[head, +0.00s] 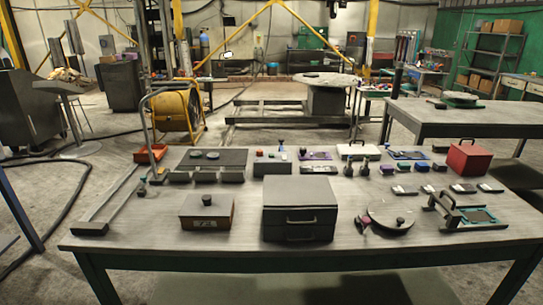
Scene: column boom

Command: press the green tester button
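Neither of my grippers shows in the head view. I cannot pick out a green tester button for certain; the small parts are too small to read. A clamp-like fixture (467,215) with a teal-green edge and a raised lever stands at the front right of the table. A small dark box (272,167) with tiny coloured parts on top stands behind the middle of the table.
The grey table (355,245) holds a drawer unit (300,210), a lidded box (207,212) with a black knob, a round disc (389,219), a red box (468,159) and several small blocks. Its front edge strip is clear. A yellow fan (177,109) stands behind left.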

